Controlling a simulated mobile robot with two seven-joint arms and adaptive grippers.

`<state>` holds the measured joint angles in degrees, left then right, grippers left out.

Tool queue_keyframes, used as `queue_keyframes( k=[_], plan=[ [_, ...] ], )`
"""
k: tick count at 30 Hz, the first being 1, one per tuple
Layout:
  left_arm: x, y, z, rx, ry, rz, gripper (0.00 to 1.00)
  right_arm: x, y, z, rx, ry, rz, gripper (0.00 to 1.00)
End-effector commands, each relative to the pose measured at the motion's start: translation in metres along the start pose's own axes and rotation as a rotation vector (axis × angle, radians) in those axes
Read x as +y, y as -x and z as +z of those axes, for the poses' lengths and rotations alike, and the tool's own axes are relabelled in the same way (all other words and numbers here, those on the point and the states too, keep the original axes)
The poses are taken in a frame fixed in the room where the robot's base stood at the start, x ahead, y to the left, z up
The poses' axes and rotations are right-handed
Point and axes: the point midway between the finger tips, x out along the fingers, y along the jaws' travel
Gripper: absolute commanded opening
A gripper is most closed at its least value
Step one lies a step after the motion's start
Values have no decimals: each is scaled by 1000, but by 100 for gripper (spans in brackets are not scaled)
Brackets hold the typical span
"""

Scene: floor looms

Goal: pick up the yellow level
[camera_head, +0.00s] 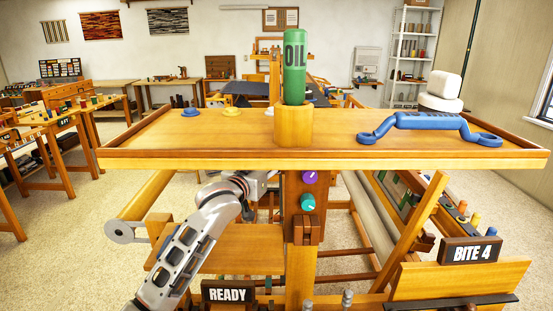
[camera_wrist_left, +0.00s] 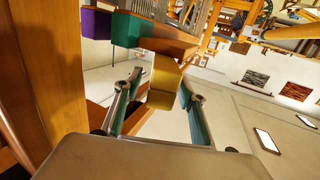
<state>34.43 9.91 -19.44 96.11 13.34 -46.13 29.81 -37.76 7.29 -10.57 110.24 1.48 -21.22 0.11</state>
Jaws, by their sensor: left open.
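No piece is clearly recognisable as a level. In the left wrist view a plain yellow block-shaped piece (camera_wrist_left: 165,84) shows between and beyond my left gripper's fingers, under a brown wooden part; I cannot tell whether it is the level. My left gripper (camera_wrist_left: 158,92) is open, its two fingers apart with nothing held between them. In the head view my left arm reaches from the lower left to beneath the wooden shelf, where its fingers are hidden. My right gripper is not in view.
The shelf (camera_head: 200,150) carries a green oil bottle (camera_head: 294,70) in a holder, a blue handle (camera_head: 430,124), white pieces (camera_head: 440,90), a blue disc (camera_head: 191,112) and a yellow disc (camera_head: 232,111). Purple (camera_head: 310,177) and teal (camera_head: 307,202) knobs sit below it on a post.

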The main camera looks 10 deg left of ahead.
Motion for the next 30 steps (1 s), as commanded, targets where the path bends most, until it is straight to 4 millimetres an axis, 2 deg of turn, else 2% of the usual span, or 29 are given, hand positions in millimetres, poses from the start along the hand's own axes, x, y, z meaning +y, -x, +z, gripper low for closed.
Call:
queue_keyframes(
  k=[13, 24, 28, 29, 30],
  plan=[
    [1, -47, 0, 0, -1, -1, 40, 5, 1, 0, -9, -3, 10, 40],
    [1, -54, 1, 0, -1, 0, 40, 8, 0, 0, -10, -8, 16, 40],
    [1, -54, 1, 0, -1, 0, 7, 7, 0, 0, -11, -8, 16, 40],
    [1, -54, 1, 0, -1, 0, 0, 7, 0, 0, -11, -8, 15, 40],
    [1, -54, 1, 0, -1, -1, 0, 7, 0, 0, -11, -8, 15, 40]
  ],
)
